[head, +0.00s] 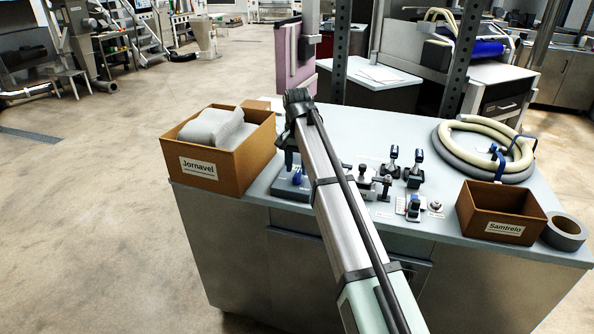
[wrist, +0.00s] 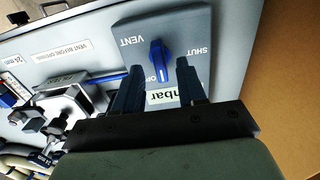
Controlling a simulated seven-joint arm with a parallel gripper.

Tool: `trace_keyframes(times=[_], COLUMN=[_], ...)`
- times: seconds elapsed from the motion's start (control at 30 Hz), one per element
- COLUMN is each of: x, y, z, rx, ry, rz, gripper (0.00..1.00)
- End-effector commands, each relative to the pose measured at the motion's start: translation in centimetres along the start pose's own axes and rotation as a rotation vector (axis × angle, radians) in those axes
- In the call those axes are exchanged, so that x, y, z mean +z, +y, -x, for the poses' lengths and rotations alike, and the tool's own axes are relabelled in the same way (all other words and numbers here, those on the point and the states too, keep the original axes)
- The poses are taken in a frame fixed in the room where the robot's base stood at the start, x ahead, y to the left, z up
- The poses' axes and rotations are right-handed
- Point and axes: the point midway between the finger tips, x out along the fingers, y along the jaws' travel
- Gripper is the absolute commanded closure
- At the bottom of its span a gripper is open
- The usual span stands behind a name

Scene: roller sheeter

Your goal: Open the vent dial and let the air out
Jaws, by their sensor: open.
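The vent dial is a blue knob (wrist: 159,58) on a grey panel (wrist: 198,28), with the words VENT and SHUT on either side of it in the wrist view. Its white mark runs roughly up and down the picture; which label it selects I cannot tell. My gripper (wrist: 159,66) is open, its two dark fingers apart on either side of the knob's near end. I see no clear contact. In the head view the dial (head: 298,178) sits on the bench's left part, below my gripper (head: 290,165). My fingers partly hide a white label ending in "bar".
A cardboard box marked Jornavel (head: 222,180) stands close left of the panel. Valves and levers (head: 413,165) stand to the right. Beyond them are a coiled hose (head: 444,148), a box marked Samtrelo (head: 490,228) and a tape roll (head: 567,240).

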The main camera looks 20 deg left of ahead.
Motion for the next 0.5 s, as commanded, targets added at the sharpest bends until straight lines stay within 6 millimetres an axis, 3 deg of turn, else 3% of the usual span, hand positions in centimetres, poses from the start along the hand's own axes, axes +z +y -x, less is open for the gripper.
trace_keyframes(times=[0.2,0.5], x=[-0.2,-0.1], y=[-0.1,-0.1], z=[4.5,9.6], rx=[-0.002,-0.001], ry=[0.003,0.002], rz=[0.0,0.0], gripper=[0.6,0.6])
